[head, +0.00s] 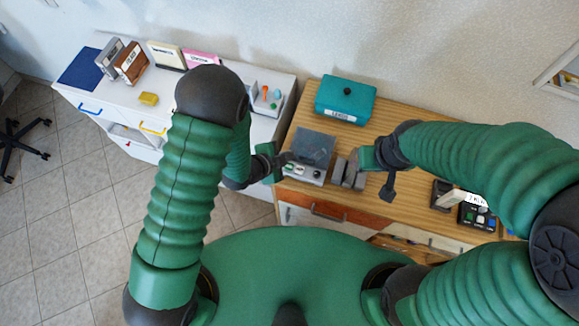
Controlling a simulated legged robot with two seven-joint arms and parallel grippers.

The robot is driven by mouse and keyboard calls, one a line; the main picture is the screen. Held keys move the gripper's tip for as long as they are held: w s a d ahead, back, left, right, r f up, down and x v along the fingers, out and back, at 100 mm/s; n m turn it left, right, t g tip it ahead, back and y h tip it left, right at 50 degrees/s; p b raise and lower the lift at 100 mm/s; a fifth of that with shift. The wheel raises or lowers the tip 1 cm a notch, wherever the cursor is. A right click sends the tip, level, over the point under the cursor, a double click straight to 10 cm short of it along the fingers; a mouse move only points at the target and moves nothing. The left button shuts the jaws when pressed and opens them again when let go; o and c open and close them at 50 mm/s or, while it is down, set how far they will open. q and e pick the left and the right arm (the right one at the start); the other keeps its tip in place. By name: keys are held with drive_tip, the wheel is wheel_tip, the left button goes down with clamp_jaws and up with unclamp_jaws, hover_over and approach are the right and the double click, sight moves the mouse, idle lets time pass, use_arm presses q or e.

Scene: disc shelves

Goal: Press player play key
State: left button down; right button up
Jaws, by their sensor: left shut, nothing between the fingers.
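The player appears to be a grey box with a dark smoky lid (314,147) and a pale front strip of small keys (306,172), on the wooden counter near its left front edge. My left gripper (286,158) is shut and empty, its dark fingertips at the left end of the player, close above the key strip. I cannot tell whether it touches a key, and the key markings are too small to read. My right gripper (354,160) is just right of the player, by upright grey pieces (348,173); its fingers are unclear.
A teal lidded box (345,99) stands behind the player. A dark device with coloured keys (476,216) is at the counter's right.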

sight(287, 168)
use_arm(q)
wheel_tip(287, 168, down, 6)
drive_tip(key=b, duration=0.4)
drive_tip(key=shift+a+r, duration=0.1)
drive_tip(key=shift+r, duration=0.1)
idle(1.5)
drive_tip(key=shift+f, duration=0.35)
drive_tip(key=shift+f+b, duration=0.45)
drive_tip(key=shift+b, duration=0.25)
idle(0.5)
drive_tip(key=shift+r+p, duration=0.65)
drive_tip(key=shift+r, duration=0.2)
